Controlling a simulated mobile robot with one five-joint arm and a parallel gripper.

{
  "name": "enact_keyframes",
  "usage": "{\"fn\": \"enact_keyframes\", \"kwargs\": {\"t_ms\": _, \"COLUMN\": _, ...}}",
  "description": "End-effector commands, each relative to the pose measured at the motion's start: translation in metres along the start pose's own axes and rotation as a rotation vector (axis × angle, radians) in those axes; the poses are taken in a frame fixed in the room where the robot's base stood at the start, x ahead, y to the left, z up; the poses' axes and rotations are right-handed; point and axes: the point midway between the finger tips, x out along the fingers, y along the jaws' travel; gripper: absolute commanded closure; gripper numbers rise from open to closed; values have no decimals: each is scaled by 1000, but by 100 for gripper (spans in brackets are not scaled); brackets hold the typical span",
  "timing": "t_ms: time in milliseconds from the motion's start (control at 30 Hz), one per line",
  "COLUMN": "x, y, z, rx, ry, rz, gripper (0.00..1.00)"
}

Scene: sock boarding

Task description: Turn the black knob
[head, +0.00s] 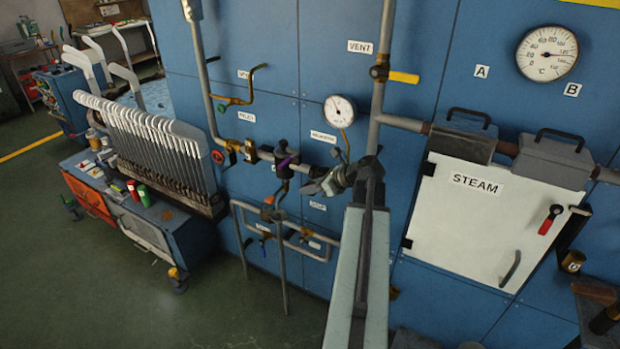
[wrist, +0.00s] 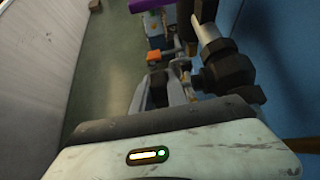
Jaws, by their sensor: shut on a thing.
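The black knob (head: 313,188) is a small dark piece at the right end of the grey horizontal pipe, low on the blue panel in the head view. My gripper (head: 328,184) is at the knob and shut on it, with my arm reaching up from the bottom of the picture. In the wrist view, the gripper (wrist: 172,92) shows beyond my pale wrist housing, beside a black hexagonal fitting (wrist: 228,68) on the pipe. The fingers and dark parts overlap, so the knob's contact and turn angle are hard to see.
A small gauge (head: 340,109) hangs above. A vertical pipe (head: 382,70) with a yellow handle (head: 404,77) and a white STEAM door (head: 465,225) are to the right. The floor (head: 235,315) at lower left is clear.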

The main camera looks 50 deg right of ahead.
Motion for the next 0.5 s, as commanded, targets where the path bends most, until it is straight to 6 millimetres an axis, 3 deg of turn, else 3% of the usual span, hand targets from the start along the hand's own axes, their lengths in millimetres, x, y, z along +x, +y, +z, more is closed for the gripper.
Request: {"fn": "enact_keyframes", "kwargs": {"t_ms": 500, "x": 0, "y": 0, "z": -1, "rx": 1, "ry": 121, "rz": 1, "gripper": 100}}
